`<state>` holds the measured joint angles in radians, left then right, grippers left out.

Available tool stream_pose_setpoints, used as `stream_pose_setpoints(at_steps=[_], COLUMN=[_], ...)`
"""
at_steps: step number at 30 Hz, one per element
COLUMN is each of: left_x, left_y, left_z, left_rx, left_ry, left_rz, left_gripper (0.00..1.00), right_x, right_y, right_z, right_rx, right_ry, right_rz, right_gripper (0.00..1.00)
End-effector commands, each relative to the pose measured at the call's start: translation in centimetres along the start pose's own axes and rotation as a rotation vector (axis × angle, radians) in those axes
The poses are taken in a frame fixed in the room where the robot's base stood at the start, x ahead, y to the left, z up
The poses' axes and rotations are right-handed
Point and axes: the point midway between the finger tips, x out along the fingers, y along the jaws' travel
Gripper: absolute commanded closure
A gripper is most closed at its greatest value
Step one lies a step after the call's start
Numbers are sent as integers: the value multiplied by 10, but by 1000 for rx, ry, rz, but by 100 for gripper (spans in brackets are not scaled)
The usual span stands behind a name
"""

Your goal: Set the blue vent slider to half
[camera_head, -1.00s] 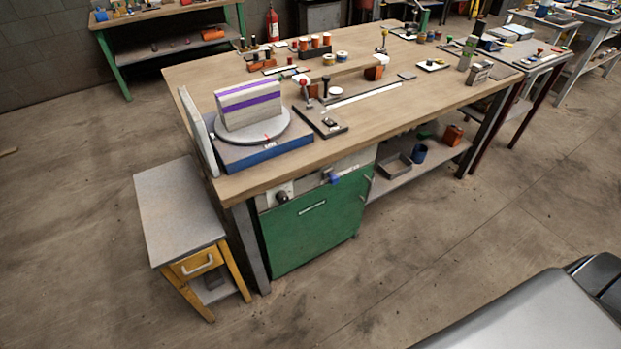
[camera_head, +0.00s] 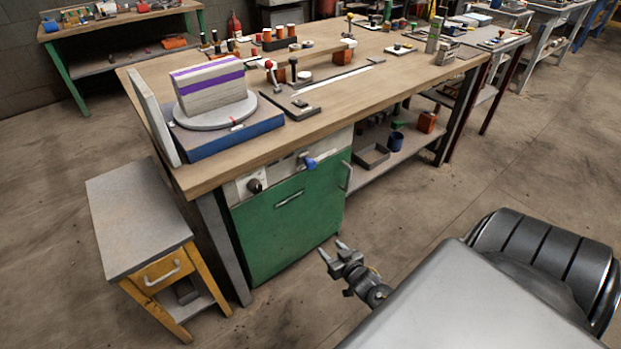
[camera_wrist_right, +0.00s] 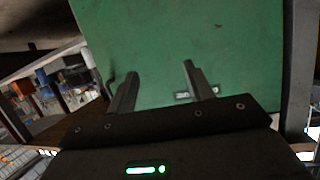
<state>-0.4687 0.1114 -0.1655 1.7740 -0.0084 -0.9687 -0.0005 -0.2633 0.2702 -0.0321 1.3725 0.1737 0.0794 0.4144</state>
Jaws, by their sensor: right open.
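The blue vent slider (camera_head: 310,163) is a small blue knob on the pale panel (camera_head: 283,176) under the bench top, above the green cabinet door (camera_head: 285,228). A black knob (camera_head: 254,185) sits on the same panel to its left. My right gripper (camera_head: 333,249) is open and empty, low in front of the green cabinet and well below the slider. In the right wrist view its two fingers (camera_wrist_right: 160,82) stand apart before the green door (camera_wrist_right: 190,50). The slider cannot be made out in that view. My left gripper is not in view.
The wooden bench (camera_head: 220,170) carries a turntable with a striped block (camera_head: 212,90) and several small tools. A small stool-table with a yellow drawer (camera_head: 160,272) stands at left. A shelf with a tray (camera_head: 371,157) is right of the cabinet. Floor before the cabinet is open.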

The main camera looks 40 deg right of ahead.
Motion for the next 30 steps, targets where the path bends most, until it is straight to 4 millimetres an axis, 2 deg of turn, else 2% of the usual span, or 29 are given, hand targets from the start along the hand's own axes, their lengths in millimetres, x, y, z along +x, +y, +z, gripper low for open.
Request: stream_pose_setpoints(at_steps=[1, 2, 3, 6, 10, 12, 15, 20, 26, 30], left_x=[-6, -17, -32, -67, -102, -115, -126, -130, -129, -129], left_y=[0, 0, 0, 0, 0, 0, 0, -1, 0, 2], left_z=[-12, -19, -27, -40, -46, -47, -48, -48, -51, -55], left_rx=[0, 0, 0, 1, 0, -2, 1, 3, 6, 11], left_ry=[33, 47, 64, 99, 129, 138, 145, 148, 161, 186], left_rz=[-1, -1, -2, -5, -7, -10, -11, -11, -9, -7], left_gripper=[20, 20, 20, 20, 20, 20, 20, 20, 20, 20], right_x=[14, 17, 19, 13, -2, -8, -14, -16, -1, 20], right_y=[3, 4, 5, 5, 3, 2, 1, 1, -1, -4], right_z=[-28, -51, -79, -139, -191, -208, -221, -227, -240, -257], right_rx=[34, 56, 82, 137, 182, 196, 207, 210, 209, 208], right_ry=[121, 188, 271, 446, 601, 650, 688, 697, 699, 699], right_rz=[-15, -25, -40, -83, -135, -154, -171, -175, -174, -174], right_gripper=[48, 48, 48, 48, 48, 48, 48, 48, 48, 48])
